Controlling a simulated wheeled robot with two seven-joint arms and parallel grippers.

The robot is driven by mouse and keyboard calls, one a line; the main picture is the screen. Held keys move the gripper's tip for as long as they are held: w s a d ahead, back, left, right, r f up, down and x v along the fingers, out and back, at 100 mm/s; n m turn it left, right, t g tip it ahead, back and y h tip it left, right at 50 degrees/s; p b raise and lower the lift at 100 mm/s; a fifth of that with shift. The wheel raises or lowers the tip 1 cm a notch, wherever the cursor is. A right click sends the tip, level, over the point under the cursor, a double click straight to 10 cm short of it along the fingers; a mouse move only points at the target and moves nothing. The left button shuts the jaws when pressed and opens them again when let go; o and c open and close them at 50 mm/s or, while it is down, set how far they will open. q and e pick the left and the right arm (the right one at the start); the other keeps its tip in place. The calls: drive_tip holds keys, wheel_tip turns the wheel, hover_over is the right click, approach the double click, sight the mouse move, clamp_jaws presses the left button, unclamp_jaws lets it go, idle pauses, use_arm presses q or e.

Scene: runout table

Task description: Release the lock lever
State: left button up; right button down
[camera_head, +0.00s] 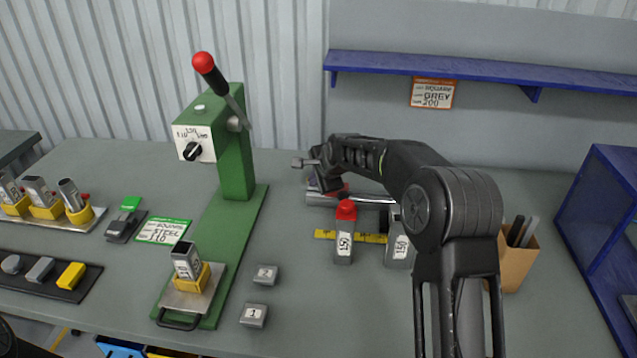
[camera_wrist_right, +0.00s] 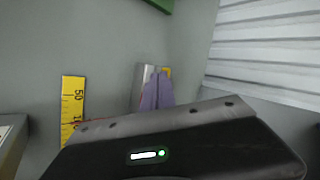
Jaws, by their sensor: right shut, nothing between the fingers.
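My right gripper (camera_head: 314,184) reaches in from the right over the back middle of the bench, its fingers together with nothing held. In the right wrist view its narrow fingers (camera_wrist_right: 157,92) show above the dark wrist housing. A small red part (camera_head: 338,190) lies just beside the fingers, above a metal bar (camera_head: 322,199); the arm hides much of it. It may be the lock lever, but I cannot tell for sure, nor whether the fingers touch it. A yellow ruler (camera_head: 325,234) lies in front of the bar and also shows in the wrist view (camera_wrist_right: 73,105). My left gripper is out of view.
A green press (camera_head: 238,160) with a red-knobbed lever (camera_head: 204,62) stands to the left. A brown pen holder (camera_head: 517,258) and blue rack (camera_head: 597,205) are right.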

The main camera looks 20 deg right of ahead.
drive_tip(key=shift+s+d, duration=0.1)
drive_tip(key=shift+d, duration=0.1)
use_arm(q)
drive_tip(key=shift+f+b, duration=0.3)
use_arm(e)
drive_tip(key=shift+s+d, duration=0.2)
drive_tip(key=shift+d, duration=0.45)
